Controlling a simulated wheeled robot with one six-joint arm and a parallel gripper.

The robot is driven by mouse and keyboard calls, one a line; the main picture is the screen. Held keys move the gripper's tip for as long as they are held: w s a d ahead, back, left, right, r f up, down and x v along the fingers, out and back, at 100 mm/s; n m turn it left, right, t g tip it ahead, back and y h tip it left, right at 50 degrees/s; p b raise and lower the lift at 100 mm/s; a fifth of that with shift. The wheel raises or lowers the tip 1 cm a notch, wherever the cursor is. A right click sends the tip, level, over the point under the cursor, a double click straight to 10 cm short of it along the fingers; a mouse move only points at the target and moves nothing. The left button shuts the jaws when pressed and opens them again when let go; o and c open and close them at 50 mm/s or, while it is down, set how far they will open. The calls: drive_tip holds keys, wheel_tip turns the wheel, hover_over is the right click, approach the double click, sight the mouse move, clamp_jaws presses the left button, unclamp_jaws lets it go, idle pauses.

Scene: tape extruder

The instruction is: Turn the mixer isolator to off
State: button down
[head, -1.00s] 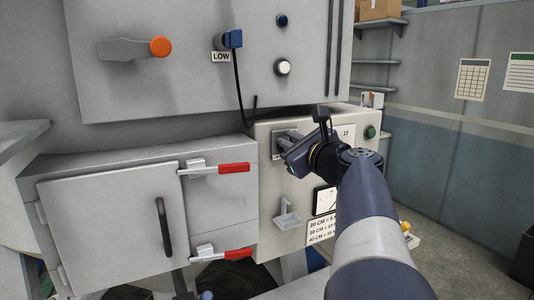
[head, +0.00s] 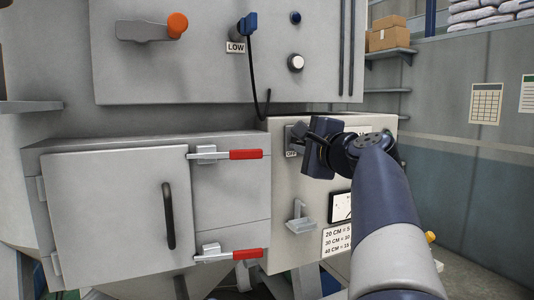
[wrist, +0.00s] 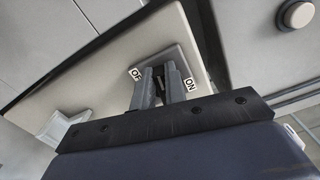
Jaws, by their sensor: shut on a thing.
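The mixer isolator (head: 291,139) is a grey switch plate on the front of the pale lower-right cabinet, with an OFF label visible at its lower edge. In the wrist view its plate (wrist: 184,58) carries OFF on the left and ON on the right. My gripper (head: 308,137) reaches it from the right; in the wrist view its two fingers (wrist: 160,82) are shut on the isolator's handle, between the two labels. The fingers hide most of the handle, so I cannot tell which label it points to.
Left of the isolator is a grey door (head: 115,215) with two red-handled latches. Above are an orange-knobbed lever (head: 177,25), a blue plug (head: 247,24) with hanging cable and a white button (head: 295,63). A small bracket (head: 299,218) juts out below the isolator.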

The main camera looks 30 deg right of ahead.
drive_tip(key=shift+f+n+b, duration=0.3)
drive_tip(key=shift+n+b, duration=0.5)
drive_tip(key=shift+n, duration=0.2)
drive_tip(key=c, duration=1.4)
unclamp_jaws()
drive_tip(key=shift+c, duration=0.2)
drive_tip(key=shift+s, duration=0.1)
drive_tip(key=s+b, duration=0.1)
drive_tip(key=s, duration=0.9)
drive_tip(key=shift+s+a+b, duration=0.3)
drive_tip(key=shift+a+b, duration=0.05)
